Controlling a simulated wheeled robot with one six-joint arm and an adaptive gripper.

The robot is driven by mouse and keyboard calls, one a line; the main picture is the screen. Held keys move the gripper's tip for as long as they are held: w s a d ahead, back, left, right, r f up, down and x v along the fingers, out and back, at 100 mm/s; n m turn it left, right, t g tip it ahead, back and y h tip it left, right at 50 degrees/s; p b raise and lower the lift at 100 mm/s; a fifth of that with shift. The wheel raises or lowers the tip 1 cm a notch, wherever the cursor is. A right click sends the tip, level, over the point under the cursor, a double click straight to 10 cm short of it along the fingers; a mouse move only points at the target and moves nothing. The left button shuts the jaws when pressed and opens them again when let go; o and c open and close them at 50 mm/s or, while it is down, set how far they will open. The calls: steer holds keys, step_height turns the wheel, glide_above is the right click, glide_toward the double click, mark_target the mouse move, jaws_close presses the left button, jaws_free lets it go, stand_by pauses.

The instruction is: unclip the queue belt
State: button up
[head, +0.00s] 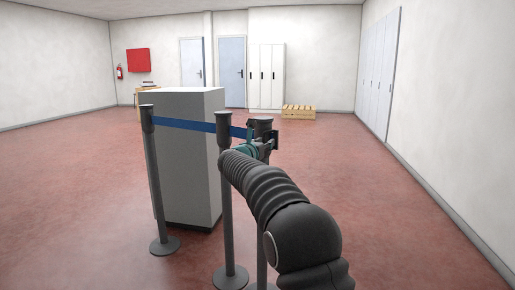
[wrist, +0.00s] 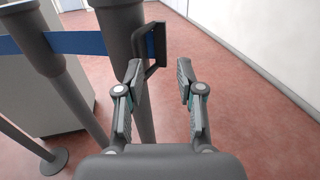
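The blue queue belt (head: 185,125) runs from the left dark post (head: 150,150) past the middle post (head: 224,160) toward a third post (head: 263,123), where my arm partly hides it. In the wrist view the belt (wrist: 78,43) reaches the nearer post (wrist: 126,32). A dark bracket-shaped clip with a blue face (wrist: 159,42) sticks out on that post's right side. My gripper (wrist: 160,70) is open and empty, its two fingers apart. The clip lies beyond the fingertips, nearer the left finger. In the head view my gripper (head: 262,147) is at the third post's top.
A grey counter block (head: 185,155) stands behind the belt. Round post bases (head: 230,277) sit on the red floor. A wooden crate (head: 299,112) and white lockers (head: 266,75) are at the back. The floor to the right is clear up to the wall.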

steer(key=v, duration=0.5)
steer(key=shift+s, duration=0.1)
